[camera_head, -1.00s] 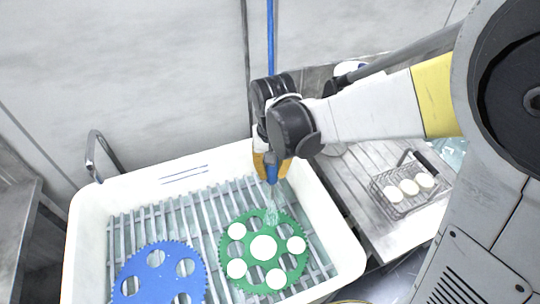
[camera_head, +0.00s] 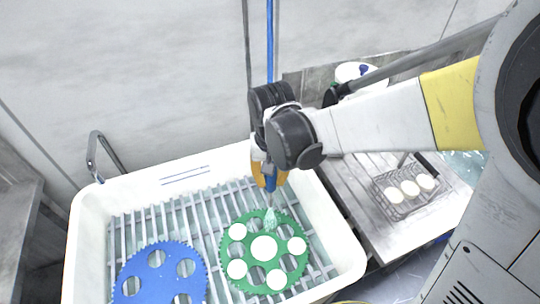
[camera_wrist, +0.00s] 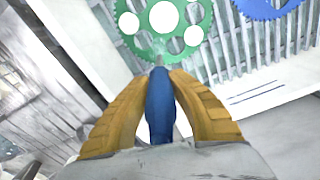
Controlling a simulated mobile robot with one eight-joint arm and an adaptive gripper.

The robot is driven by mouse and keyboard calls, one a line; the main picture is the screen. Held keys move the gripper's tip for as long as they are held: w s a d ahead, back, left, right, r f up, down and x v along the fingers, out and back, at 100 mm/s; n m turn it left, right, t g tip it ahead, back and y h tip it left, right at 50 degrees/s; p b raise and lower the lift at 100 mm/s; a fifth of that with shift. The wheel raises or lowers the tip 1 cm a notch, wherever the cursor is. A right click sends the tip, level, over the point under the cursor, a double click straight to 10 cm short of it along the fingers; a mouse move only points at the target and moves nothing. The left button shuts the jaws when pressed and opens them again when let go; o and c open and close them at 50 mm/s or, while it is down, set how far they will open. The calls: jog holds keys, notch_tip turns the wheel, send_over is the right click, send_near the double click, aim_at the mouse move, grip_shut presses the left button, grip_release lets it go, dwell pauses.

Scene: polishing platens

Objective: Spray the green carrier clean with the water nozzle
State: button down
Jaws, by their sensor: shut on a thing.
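The green carrier (camera_head: 238,262) is a toothed disc with white round pieces in it. It lies flat on the slatted rack in the white sink, and it also shows at the top of the wrist view (camera_wrist: 186,12). My gripper (camera_head: 266,177) is above the carrier's far edge, with its orange fingers shut on the blue water nozzle (camera_wrist: 159,105). The nozzle points down, and a pale spray (camera_head: 269,219) falls from its tip onto the carrier's far rim. A blue hose (camera_head: 270,40) runs up from the gripper. The nozzle's upper part is hidden by my gripper.
A blue toothed carrier (camera_head: 140,268) with holes lies left of the green one in the white sink (camera_head: 205,168). A metal faucet (camera_head: 97,150) stands at the sink's back left. A wire basket (camera_head: 397,206) with white discs sits on the bench at the right.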

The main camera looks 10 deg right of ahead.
jog(key=s+a, duration=0.2)
jog(key=s, duration=0.5)
jog(key=shift+s+a+p, duration=0.3)
jog(key=shift+a+p, duration=0.05)
jog(key=shift+a, duration=0.05)
dwell(0.7)
jog(key=s+a, duration=0.5)
jog(key=a, duration=0.3)
jog(key=shift+s+a, duration=0.3)
jog(key=shift+s, duration=0.1)
jog(key=shift+d, duration=0.1)
dwell(0.8)
jog(key=s+d+p, duration=0.2)
jog(key=s+d, duration=0.2)
jog(key=d, duration=0.7)
jog(key=shift+d, duration=0.2)
dwell(1.0)
jog(key=w+d+b, duration=0.1)
jog(key=w+d, duration=0.6)
jog(key=w, duration=0.2)
jog(key=shift+w+d+b, duration=0.25)
jog(key=shift+b, duration=0.15)
dwell(0.3)
